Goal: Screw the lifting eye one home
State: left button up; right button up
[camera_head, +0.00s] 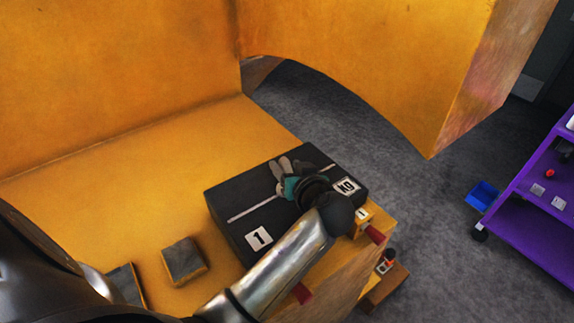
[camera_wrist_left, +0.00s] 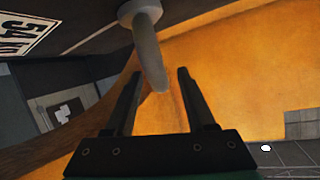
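The black counterweight casting (camera_head: 228,212) lies on the yellow ledge, with a label "1" and a white line on top. My left gripper (camera_head: 284,168) is over its top face, and my wrist hides part of the block. In the left wrist view a pale grey part, seemingly the lifting eye edge-on (camera_wrist_left: 150,55), stands out from the dark casting face. Its free end reaches between the two dark fingers of my left gripper (camera_wrist_left: 160,72). The fingers are open, with a gap visible on both sides of it. Its thread is hidden. My right gripper is not in view.
Two dark pads (camera_head: 184,260) lie on the yellow ledge (camera_head: 130,210) at left. A small yellow block (camera_head: 362,216) and red parts sit by the casting's right end. A high yellow wall rises behind. A purple shelf cart (camera_head: 530,230) and blue bin (camera_head: 483,195) stand at right.

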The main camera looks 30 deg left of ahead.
pick_arm(q)
grip_shut()
dwell(0.3)
dwell(0.3)
jog(key=m+t+h+p, duration=0.2)
jog(key=m+h+p, duration=0.1)
jog(key=shift+s+a+r+m+t, duration=0.2)
jog(key=shift+m+t, duration=0.1)
jog(key=shift+t, duration=0.1)
jog(key=m+h+p, duration=0.1)
jog(key=h, duration=0.1)
jog(key=m+t+h+p, duration=0.1)
jog(key=m+h+p, duration=0.1)
jog(key=m+t+h+p, duration=0.1)
jog(key=m+h+p, duration=0.1)
jog(key=shift+a, duration=0.25)
jog(key=m+h+p, duration=0.1)
jog(key=m+h, duration=0.1)
jog(key=shift+w+m+h, duration=0.1)
jog(key=shift+m+h, duration=0.3)
jog(key=shift+a+m+h, duration=0.1)
jog(key=shift+m+h, duration=1.2)
jog(key=shift+h, duration=0.2)
